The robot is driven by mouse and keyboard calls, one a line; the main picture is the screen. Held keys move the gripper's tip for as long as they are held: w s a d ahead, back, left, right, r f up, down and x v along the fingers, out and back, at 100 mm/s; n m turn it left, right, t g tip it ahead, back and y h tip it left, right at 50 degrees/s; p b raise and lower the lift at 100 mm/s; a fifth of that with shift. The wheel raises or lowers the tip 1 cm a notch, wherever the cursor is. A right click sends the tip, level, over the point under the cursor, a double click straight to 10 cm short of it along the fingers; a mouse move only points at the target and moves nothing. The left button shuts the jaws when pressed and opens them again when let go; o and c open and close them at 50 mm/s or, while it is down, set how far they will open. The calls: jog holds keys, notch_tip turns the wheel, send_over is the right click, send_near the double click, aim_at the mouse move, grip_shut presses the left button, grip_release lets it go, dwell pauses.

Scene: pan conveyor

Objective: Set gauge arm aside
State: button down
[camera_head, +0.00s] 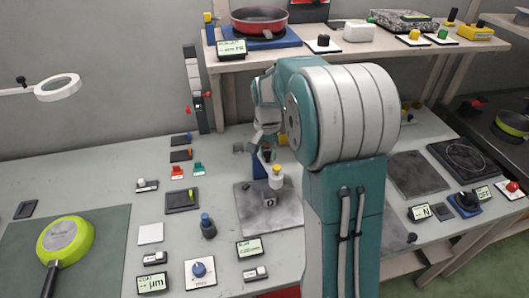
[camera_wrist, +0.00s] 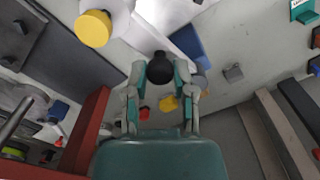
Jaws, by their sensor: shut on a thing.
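My gripper (camera_wrist: 160,72) is shut on a black round knob (camera_wrist: 159,66) in the wrist view. The knob seems to belong to the gauge arm, but its shape is mostly hidden. In the head view my gripper (camera_head: 266,148) is partly hidden behind my arm, above the back of a grey stone plate (camera_head: 252,221). A white cylinder with a yellow cap (camera_head: 277,176) stands just in front of it, and it also shows in the wrist view (camera_wrist: 94,28). A blue block (camera_head: 261,167) is beside the gripper, also seen in the wrist view (camera_wrist: 190,45).
A shelf (camera_head: 300,47) with a red pan (camera_head: 259,19) is above the back. Knobs and small displays line the front. A black-and-red post (camera_head: 196,92) stands at the back.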

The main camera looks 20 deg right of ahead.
jog(key=d+n, duration=0.1)
jog(key=n, duration=0.2)
jog(key=w+d+n, duration=0.1)
jog(key=d+n, duration=0.1)
jog(key=n, duration=0.2)
jog(key=w+d+n, duration=0.1)
jog(key=n, duration=0.2)
jog(key=shift+w+d+n, duration=0.25)
jog(key=shift+d+n, duration=0.05)
jog(key=shift+d, duration=0.1)
dwell(0.3)
jog(key=shift+c, duration=2.2)
grip_release()
notch_tip(320, 180, up, 8)
jog(key=shift+f, duration=0.25)
jog(key=shift+w, duration=0.1)
